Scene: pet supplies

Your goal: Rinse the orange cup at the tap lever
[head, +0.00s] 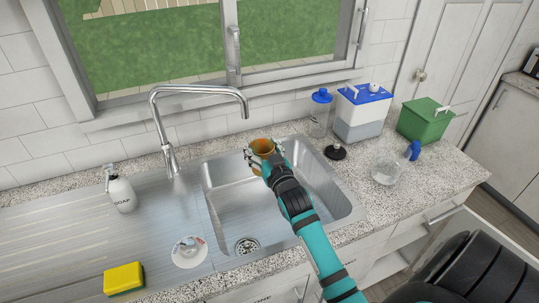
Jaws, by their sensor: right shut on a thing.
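The orange cup (263,147) is held upright over the back of the sink basin (235,205). My right gripper (262,157) is shut on it, with fingers on both sides of the cup. The chrome tap (168,155) stands behind the sink, and its spout end (244,112) is a little left of and above the cup. I cannot make out a separate lever clearly, and no water shows. My left gripper is not in view.
A soap bottle (121,190), a yellow sponge (124,279) and a small white round item (188,252) lie left of the basin. A blue-lidded bottle (320,112), a blue-topped container (360,112), a green box (425,120), a black stopper (336,152) and a clear bowl (386,172) stand right.

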